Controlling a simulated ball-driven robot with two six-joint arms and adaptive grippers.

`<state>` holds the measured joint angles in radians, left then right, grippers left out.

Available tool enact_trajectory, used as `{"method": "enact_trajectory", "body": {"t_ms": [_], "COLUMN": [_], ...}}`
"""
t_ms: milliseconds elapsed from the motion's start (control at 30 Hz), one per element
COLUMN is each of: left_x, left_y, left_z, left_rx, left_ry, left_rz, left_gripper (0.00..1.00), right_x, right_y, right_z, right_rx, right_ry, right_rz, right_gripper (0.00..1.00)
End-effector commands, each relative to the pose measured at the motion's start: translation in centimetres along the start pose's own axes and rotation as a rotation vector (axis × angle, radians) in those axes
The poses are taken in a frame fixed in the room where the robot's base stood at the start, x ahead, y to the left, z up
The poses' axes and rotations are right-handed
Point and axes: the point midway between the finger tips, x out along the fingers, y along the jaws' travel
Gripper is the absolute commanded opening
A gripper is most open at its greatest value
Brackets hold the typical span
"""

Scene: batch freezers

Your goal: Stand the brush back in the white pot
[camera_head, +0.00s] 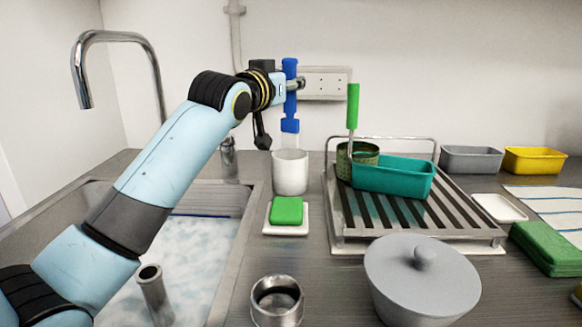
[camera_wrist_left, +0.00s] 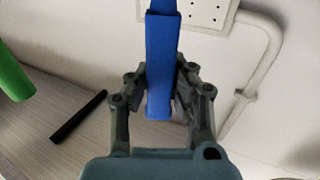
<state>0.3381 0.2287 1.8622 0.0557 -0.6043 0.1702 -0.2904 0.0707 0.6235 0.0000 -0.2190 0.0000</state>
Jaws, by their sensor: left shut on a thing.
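The brush (camera_head: 290,103) has a blue handle and a pale lower end. It hangs upright, directly above the white pot (camera_head: 290,174) in the head view. Its lower end meets the pot's back rim in the picture; I cannot tell whether it is inside, above or behind the pot. My left gripper (camera_head: 292,84) is shut on the blue handle near its upper part. In the left wrist view the blue brush (camera_wrist_left: 162,60) stands between both fingers (camera_wrist_left: 160,95). The pot does not show there. My right gripper is not in view.
A green sponge (camera_head: 286,211) lies on a white dish before the pot. A drying rack (camera_head: 345,238) with a teal tub (camera_head: 400,178) and a can holding a green-handled tool (camera_head: 352,105) stands right. The sink (camera_head: 245,215) is left. A lidded grey pot (camera_head: 420,285) stands in front.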

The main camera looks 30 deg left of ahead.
Motion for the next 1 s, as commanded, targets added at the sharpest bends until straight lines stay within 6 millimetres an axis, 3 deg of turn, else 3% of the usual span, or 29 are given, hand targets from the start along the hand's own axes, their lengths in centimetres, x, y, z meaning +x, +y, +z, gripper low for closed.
{"method": "enact_trajectory", "body": {"t_ms": [200, 400, 600, 1000], "left_x": [-0.1, -0.1, -0.1, -0.1], "left_y": [0.0, 0.0, 0.0, 0.0], "left_z": [4.5, 6.3, 9.2, 9.9], "left_rx": [-0.001, -0.001, -0.001, 0.0], "left_ry": [-0.006, -0.003, -0.005, -0.003], "left_rz": [0.0, 0.0, 0.0, 0.0], "left_gripper": [0.0, 0.0, 0.0, 0.0], "right_x": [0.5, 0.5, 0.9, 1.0], "right_y": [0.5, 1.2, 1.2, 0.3], "right_z": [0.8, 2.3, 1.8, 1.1], "right_rx": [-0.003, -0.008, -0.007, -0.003], "right_ry": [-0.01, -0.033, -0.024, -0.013], "right_rz": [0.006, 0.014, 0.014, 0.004], "right_gripper": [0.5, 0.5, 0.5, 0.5]}}
